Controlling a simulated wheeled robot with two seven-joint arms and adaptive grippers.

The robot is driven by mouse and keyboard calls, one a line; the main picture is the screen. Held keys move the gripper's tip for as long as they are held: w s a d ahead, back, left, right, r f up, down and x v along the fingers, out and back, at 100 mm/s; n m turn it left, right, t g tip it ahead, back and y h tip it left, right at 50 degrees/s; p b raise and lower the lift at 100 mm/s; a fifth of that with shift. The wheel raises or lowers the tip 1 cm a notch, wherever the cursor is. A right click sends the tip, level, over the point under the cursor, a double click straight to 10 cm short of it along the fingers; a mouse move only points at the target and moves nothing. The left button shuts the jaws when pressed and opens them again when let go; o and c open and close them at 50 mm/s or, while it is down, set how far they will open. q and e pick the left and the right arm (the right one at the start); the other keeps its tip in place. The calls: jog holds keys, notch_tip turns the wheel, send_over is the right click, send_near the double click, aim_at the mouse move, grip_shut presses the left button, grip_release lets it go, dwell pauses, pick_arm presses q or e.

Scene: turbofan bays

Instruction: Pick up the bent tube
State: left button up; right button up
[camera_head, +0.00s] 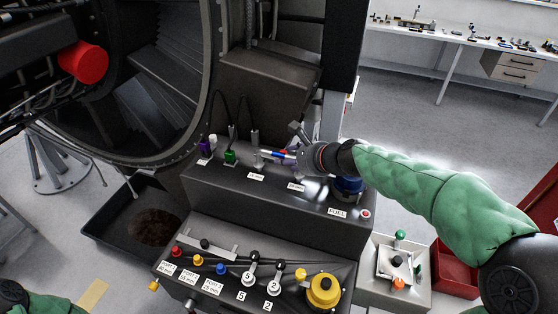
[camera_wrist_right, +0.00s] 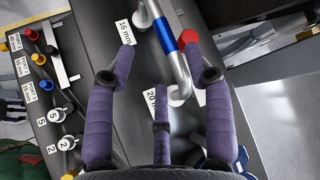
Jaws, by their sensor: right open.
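The bent tube (camera_head: 277,154) lies on the upper step of the dark bench, by the size labels. It is silver with a blue band and a red part. In the right wrist view the tube (camera_wrist_right: 168,40) runs down from the top and curves near the "20 mm" label. My right gripper (camera_head: 297,147) is open, with its purple fingers spread. In the right wrist view, the tube lies between and beyond the fingertips (camera_wrist_right: 160,60), with no clear contact. Part of the tube is hidden by the gripper in the head view. My left gripper is not in view.
The lower panel (camera_head: 225,283) carries coloured knobs and levers. A green connector (camera_head: 230,157) and purple connector (camera_head: 204,147) stand left of the tube. A blue part (camera_head: 348,187) is below my right wrist. The large engine ring (camera_head: 205,100) is at left; a red bin (camera_head: 455,274) is at right.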

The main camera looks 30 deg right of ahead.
aim_at(280, 156)
jog(key=shift+w+r+b+x, duration=0.1)
jog(key=shift+r+x, duration=0.05)
jog(key=shift+x, duration=0.8)
jog(key=shift+w+r+b+x, duration=0.1)
jog(key=shift+x, duration=0.9)
jog(key=shift+w+r+b+x, duration=0.1)
jog(key=shift+r+x, duration=0.05)
jog(key=shift+x, duration=0.8)
grip_shut()
